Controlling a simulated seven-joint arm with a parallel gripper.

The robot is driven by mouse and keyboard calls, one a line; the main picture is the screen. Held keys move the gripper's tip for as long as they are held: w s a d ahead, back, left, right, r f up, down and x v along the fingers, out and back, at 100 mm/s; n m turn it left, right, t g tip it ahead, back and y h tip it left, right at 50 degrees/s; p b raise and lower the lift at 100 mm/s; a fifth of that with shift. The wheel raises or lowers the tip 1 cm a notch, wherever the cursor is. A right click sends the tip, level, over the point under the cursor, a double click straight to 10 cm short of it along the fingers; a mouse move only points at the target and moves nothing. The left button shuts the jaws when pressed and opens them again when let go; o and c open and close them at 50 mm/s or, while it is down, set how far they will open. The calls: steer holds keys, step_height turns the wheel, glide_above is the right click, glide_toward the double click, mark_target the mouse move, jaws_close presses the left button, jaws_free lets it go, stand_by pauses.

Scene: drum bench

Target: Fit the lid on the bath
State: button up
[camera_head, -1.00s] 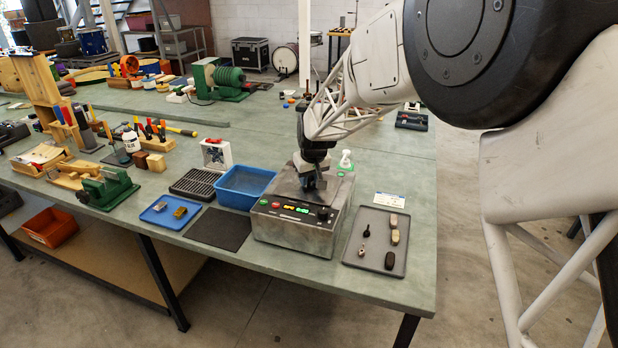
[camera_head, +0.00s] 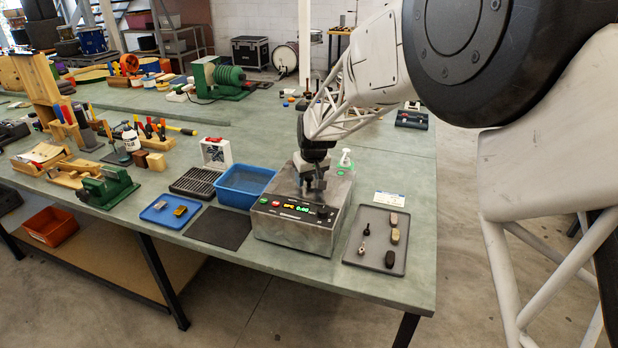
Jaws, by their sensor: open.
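The bath (camera_head: 289,233) is a square metal box with a lit control panel on its front, standing near the front edge of the bench. Its top looks covered by a flat metal surface (camera_head: 283,188); I cannot tell whether the lid is seated flush. My gripper (camera_head: 314,187) points down over the right part of the bath's top, its jaws open. The arm and fingers hide part of the top. Whether the fingertips touch anything there is too small to tell.
A blue bin (camera_head: 243,187) and a dark mat (camera_head: 219,228) lie left of the bath. A grey tray (camera_head: 362,258) with several small pieces is to the right. A white spray bottle (camera_head: 345,159) stands behind. The bench's front right corner is clear.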

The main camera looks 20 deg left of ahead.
mark_target(313, 190)
steer(key=v, duration=1.2)
steer(key=shift+r, duration=0.2)
stand_by(0.4)
steer(key=shift+d, duration=0.15)
steer(key=s+d+r+m, duration=0.25)
steer(key=s+d, duration=0.25)
steer(key=d, duration=0.5)
steer(key=s+d+r+m+h, duration=0.1)
steer(key=s+d+r, duration=0.2)
steer(key=s+d, duration=0.45)
steer(key=s+d+r+m, duration=0.15)
steer(key=s+d, duration=0.25)
steer(key=d, duration=0.7)
steer(key=s+d+f+m, duration=0.2)
steer(key=s+d, duration=0.5)
steer(key=s, duration=0.4)
steer(key=s+d+f+m+h, duration=0.1)
steer(key=s+d+f+m, duration=0.1)
steer(key=s+d, duration=0.6)
steer(key=s, duration=0.4)
